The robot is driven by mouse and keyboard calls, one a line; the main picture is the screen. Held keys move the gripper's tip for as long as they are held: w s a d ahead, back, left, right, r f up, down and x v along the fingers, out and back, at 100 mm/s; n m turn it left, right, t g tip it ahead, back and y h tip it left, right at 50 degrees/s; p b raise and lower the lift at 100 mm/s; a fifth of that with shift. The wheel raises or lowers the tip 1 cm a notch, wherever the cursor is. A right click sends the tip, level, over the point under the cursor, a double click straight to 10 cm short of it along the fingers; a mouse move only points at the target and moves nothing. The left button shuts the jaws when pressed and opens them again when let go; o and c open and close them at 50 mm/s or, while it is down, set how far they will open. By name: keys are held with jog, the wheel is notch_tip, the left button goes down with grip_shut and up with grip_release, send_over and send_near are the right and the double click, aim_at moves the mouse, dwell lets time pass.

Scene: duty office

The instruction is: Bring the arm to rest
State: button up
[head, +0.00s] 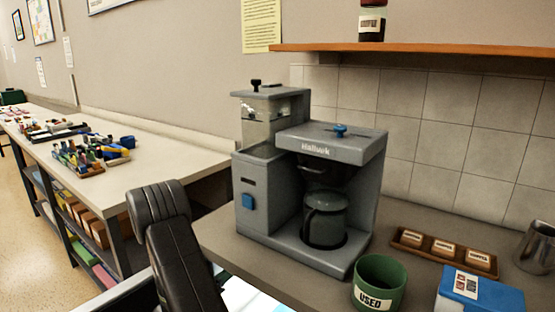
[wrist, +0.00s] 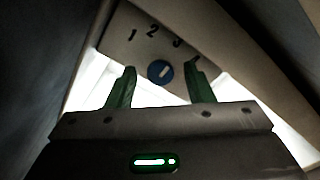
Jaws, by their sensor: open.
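My gripper (wrist: 161,68) shows in the wrist view with its two green fingers apart and nothing held between them. Beyond the fingers is a pale panel (wrist: 119,40) marked 1, 2, 3, with a round blue dial (wrist: 161,71) that appears between the fingertips. I cannot tell whether the fingers touch the panel. In the head view my dark arm (head: 180,245) is folded up in front of the counter's left end. My gripper itself cannot be made out in that view.
A grey coffee machine (head: 262,177) with a glass jug (head: 324,220) stands right of my arm. A green "USED" tub (head: 379,283), a blue box (head: 478,293), a wooden tray (head: 408,238) and a metal pitcher (head: 537,246) share the counter. A shelf (head: 430,50) hangs above.

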dwell(0.3)
jog(key=v, duration=1.4)
jog(key=x, duration=1.4)
jog(key=s+a+m+b, duration=0.3)
jog(key=s+m+b, duration=0.2)
jog(key=m, duration=0.3)
jog(key=shift+s+a+b, duration=0.2)
jog(key=shift+a+b, duration=0.1)
jog(key=shift+a, duration=0.1)
